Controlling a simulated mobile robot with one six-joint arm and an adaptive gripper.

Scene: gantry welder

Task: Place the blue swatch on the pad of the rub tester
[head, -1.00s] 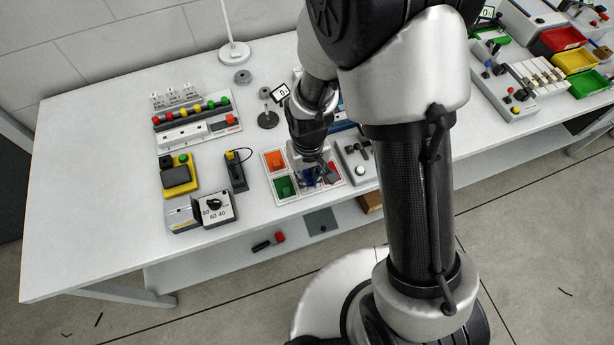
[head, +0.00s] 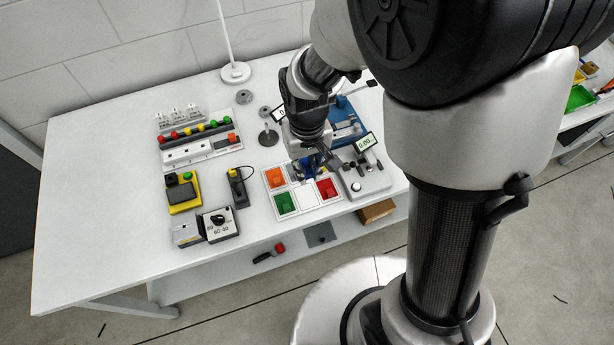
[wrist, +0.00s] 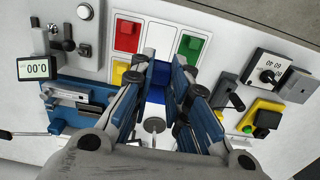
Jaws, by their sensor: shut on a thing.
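The blue swatch (wrist: 157,76) is held between the fingertips of my gripper (wrist: 160,84) in the wrist view. In the head view my gripper (head: 311,164) is above the back part of the swatch tray (head: 325,202), with a little blue showing at its tips. The fingers are shut on the swatch. The tray's front middle compartment is white and bare. The rub tester appears to be the blue machine (head: 345,110) behind and right of my gripper; it also shows at left in the wrist view (wrist: 75,101). Its pad cannot be made out clearly.
Orange (head: 276,178), green (head: 285,203) and red (head: 326,188) swatches lie in the tray. A grey box with a display (head: 366,180) stands right of it. A yellow device (head: 183,191) and a dial box (head: 218,224) stand left. The table's left part is clear.

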